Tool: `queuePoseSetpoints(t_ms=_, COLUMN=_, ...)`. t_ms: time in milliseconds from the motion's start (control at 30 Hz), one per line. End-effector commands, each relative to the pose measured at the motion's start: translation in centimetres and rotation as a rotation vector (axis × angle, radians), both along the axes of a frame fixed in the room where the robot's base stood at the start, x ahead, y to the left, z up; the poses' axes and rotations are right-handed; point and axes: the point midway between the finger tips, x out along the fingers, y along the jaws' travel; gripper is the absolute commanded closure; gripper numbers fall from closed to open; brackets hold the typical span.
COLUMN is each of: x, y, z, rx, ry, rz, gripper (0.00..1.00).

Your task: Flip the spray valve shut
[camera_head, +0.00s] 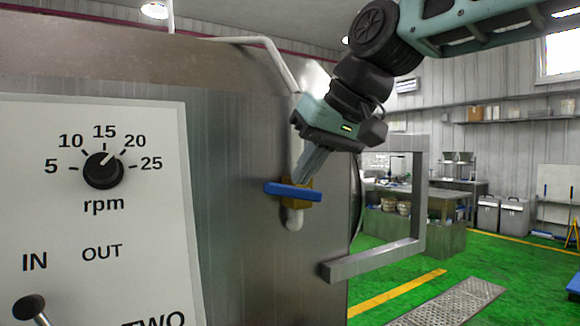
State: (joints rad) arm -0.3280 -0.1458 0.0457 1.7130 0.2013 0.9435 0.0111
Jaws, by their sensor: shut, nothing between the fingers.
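The spray valve has a blue lever handle (292,191) on a brass body (297,205), set on a pale vertical pipe (293,221) against the steel drum housing. The lever lies nearly level, across the pipe, tilting slightly down to the right. My gripper (303,181) is shut and empty. It points down from the upper right, its fingertips at or just above the lever near the brass body. I cannot tell whether they touch it. The fingers hide part of the pipe and the valve top.
A white control panel (150,235) at left carries an rpm knob (103,170) and a lever with a dark ball (28,307). A grey square frame handle (375,258) juts out at right of the valve. Green floor (400,268) lies open beyond.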

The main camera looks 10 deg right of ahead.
Motion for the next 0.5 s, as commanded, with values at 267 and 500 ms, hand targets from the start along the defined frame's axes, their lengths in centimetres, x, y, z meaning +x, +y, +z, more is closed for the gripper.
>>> queuePoseSetpoints(t_ms=267, x=2.0, y=-3.8, z=9.7, rx=0.076, ry=-0.13, rz=-0.084, gripper=1.0)
queuePoseSetpoints(t_ms=500, x=3.4, y=-3.0, z=8.4, rx=0.077, ry=-0.13, rz=-0.085, gripper=1.0)
